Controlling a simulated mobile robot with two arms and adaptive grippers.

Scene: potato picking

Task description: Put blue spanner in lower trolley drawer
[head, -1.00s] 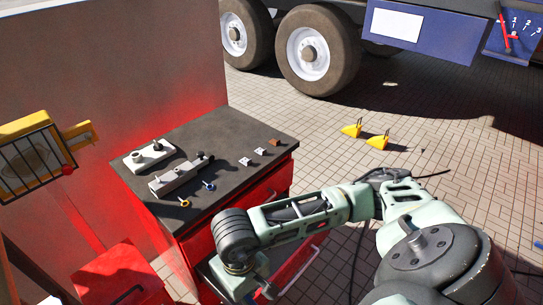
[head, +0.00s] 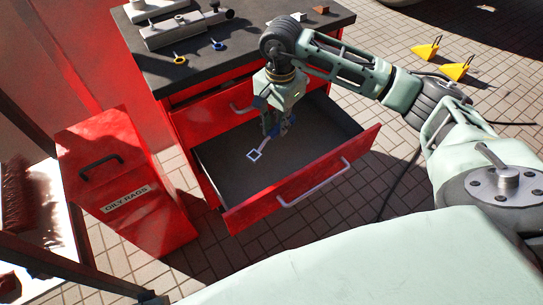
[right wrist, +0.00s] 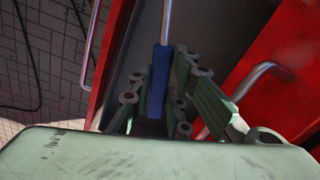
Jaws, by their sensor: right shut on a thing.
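The blue spanner has a blue handle (right wrist: 161,80) and a silver shaft (right wrist: 166,22) in the right wrist view. In the head view its pale, square-looking end (head: 254,155) points down and left over the drawer. My right gripper (head: 276,128) is shut on the blue handle and hangs over the open lower trolley drawer (head: 250,212). The drawer is pulled well out, with a dark, bare floor. I cannot tell whether the spanner touches that floor. My left gripper is not in view.
The trolley's dark top (head: 245,48) holds grey blocks (head: 187,30), a yellow ring piece (head: 180,59) and a blue one (head: 217,45). A closed upper drawer (head: 215,115) is above. A red oily rags bin (head: 125,185) stands left. Yellow chocks (head: 456,70) lie far right.

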